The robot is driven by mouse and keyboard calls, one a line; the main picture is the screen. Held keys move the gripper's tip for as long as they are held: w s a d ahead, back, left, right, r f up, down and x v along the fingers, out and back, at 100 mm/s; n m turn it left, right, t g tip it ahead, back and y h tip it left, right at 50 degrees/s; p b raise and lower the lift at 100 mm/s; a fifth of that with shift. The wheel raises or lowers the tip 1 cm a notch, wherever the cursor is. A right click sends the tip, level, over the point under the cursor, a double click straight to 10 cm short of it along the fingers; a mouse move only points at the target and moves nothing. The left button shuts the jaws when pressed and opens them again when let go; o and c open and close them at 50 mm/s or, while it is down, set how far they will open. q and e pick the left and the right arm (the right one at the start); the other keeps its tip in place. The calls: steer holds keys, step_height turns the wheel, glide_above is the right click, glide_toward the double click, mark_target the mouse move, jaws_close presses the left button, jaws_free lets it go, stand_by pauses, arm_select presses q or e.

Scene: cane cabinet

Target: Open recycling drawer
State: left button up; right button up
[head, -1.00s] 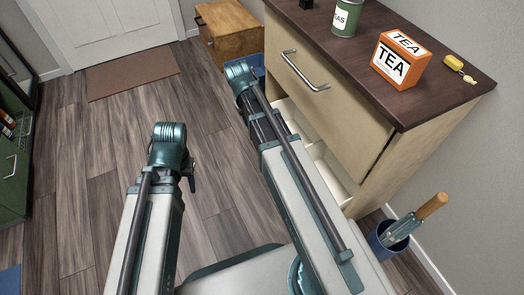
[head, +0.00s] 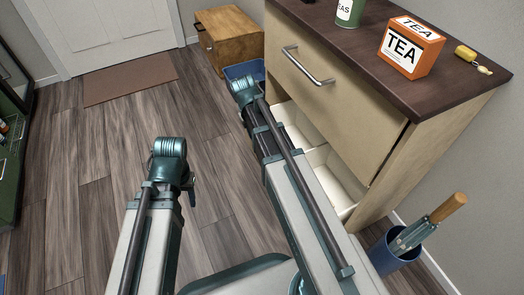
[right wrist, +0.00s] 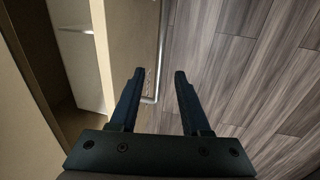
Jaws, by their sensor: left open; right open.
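The cabinet (head: 415,165) stands at the right in the head view. Its lower drawer is partly out, and white bins (head: 335,180) show inside below the upper drawer front (head: 320,100). My right arm covers the lower drawer's front there. In the right wrist view, the drawer front (right wrist: 131,35) carries a bar handle (right wrist: 162,50). My right gripper (right wrist: 159,73) is open, and the handle's near end shows between its fingers, closer to the left finger. Contact cannot be told. My left gripper (head: 190,188) is over the floor, away from the cabinet, mostly hidden by its wrist.
An orange tea box (head: 410,47) and a green can (head: 349,12) stand on the cabinet top. A blue holder (head: 388,254) with a wooden-handled item stands at the lower right. A wooden chest (head: 230,38) and blue bin (head: 243,72) are behind. Open floor lies left.

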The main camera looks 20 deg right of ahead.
steer(key=f+b, duration=0.2)
steer(key=f, duration=0.1)
steer(key=d+f+b, duration=0.1)
steer(key=f+b, duration=0.2)
steer(key=shift+d+f+b, duration=0.15)
steer(key=shift+f+b, duration=0.15)
steer(key=shift+f, duration=0.05)
arm_select(q)
step_height(320, 180, down, 7)
steer(key=shift+r, duration=0.2)
arm_select(e)
steer(key=shift+c, duration=0.3)
jaws_close()
